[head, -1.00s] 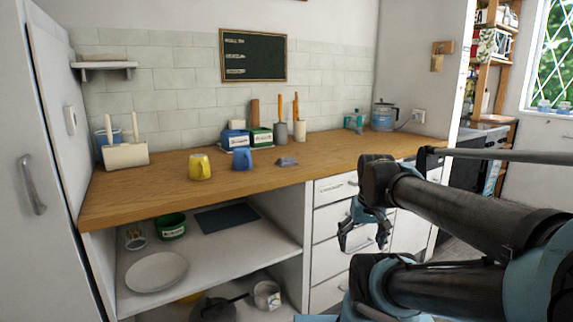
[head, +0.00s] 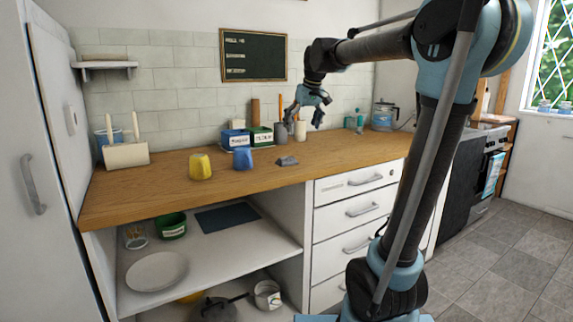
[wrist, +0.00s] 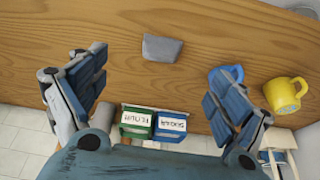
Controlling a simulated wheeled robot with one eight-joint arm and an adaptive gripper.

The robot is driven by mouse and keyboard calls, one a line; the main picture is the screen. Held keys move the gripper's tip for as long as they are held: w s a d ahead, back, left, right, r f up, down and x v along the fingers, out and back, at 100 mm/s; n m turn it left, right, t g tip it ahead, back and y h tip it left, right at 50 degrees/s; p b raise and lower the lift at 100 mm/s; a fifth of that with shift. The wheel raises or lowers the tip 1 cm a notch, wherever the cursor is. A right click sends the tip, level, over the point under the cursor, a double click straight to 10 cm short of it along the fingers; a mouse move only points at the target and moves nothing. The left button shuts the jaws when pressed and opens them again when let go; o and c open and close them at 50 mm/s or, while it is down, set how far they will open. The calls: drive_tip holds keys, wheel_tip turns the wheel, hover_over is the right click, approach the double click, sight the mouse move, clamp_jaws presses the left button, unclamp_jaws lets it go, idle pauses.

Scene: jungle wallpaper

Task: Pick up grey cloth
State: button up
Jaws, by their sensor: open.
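The grey cloth (head: 287,161) lies as a small folded piece on the wooden counter, right of the blue mug. In the wrist view the cloth (wrist: 162,48) lies beyond my open fingers, near the middle of the picture. My gripper (head: 305,119) is open and empty, above the counter and pointing down, higher than the cloth and apart from it. In the wrist view my gripper (wrist: 155,95) shows its two fingers spread wide at left and right.
The blue mug (head: 243,158) and yellow mug (head: 200,167) stand left of the cloth. Green and blue labelled boxes (head: 260,138) and utensil holders (head: 300,131) stand behind it. A kettle (head: 382,115) is at the back right. The counter (head: 345,152) right of the cloth is clear.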

drive_tip(key=w+a+r, duration=0.2)
drive_tip(key=w, duration=0.1)
hover_over(287, 156)
drive_tip(key=shift+n, duration=0.3)
drive_tip(key=f, duration=1)
drive_tip(key=shift+s+d+f, duration=0.2)
drive_tip(key=shift+d+f, duration=0.05)
drive_tip(key=shift+f, duration=0.05)
drive_tip(key=shift+s+d+x, duration=0.1)
drive_tip(key=shift+x, duration=1.4)
drive_tip(key=shift+s+d+x, duration=0.1)
drive_tip(key=shift+x, duration=1.4)
drive_tip(key=shift+f, duration=0.1)
drive_tip(key=c, duration=1.1)
